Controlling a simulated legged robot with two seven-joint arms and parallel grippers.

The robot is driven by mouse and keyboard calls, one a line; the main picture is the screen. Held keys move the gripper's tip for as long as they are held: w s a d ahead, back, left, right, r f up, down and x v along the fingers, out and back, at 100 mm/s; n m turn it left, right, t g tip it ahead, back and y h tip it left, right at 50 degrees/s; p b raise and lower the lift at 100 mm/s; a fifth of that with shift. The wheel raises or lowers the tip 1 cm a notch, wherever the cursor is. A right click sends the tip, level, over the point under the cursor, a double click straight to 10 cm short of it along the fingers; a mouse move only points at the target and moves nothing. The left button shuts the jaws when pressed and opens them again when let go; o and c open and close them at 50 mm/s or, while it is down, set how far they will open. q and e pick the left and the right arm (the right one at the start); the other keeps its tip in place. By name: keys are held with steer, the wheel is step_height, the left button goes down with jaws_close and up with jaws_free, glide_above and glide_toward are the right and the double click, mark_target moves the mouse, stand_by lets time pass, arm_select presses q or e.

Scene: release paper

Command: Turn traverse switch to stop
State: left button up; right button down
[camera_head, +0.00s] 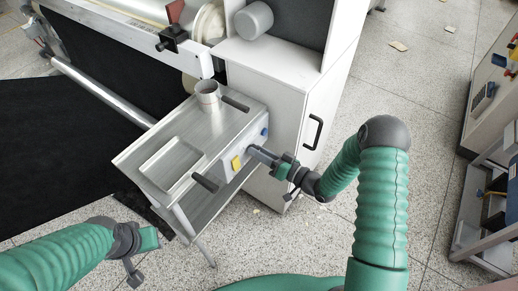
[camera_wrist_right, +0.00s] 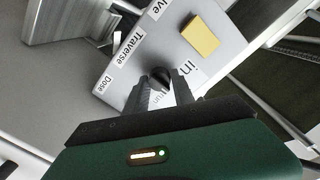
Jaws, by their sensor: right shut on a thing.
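The traverse switch is a small dark knob (camera_wrist_right: 160,76) on a light control panel (camera_wrist_right: 150,50), beside the printed word "Traverse". In the right wrist view my right gripper (camera_wrist_right: 163,86) is shut on the knob, one finger on each side. Part of a label ending in "un" shows between the fingers; the knob's exact pointing direction is hard to read. In the head view my right gripper (camera_head: 254,153) reaches the panel from the right and hides the knob. My left gripper (camera_head: 134,262) hangs low at the left, away from the panel; its jaws are unclear.
A yellow square (camera_head: 236,163) and a blue button (camera_head: 264,132) sit on the same panel. The metal bench (camera_head: 150,150) carries a cup (camera_head: 207,97) and dark handles. A white cabinet (camera_head: 262,95) with a black handle stands behind.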

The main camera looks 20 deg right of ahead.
steer(key=shift+d+m, duration=0.15)
steer(key=shift+m, duration=0.15)
steer(key=c, duration=1.1)
jaws_free()
steer(key=shift+w, duration=0.1)
steer(key=shift+o, duration=0.2)
steer(key=p+v, duration=0.2)
steer(key=v, duration=1.5)
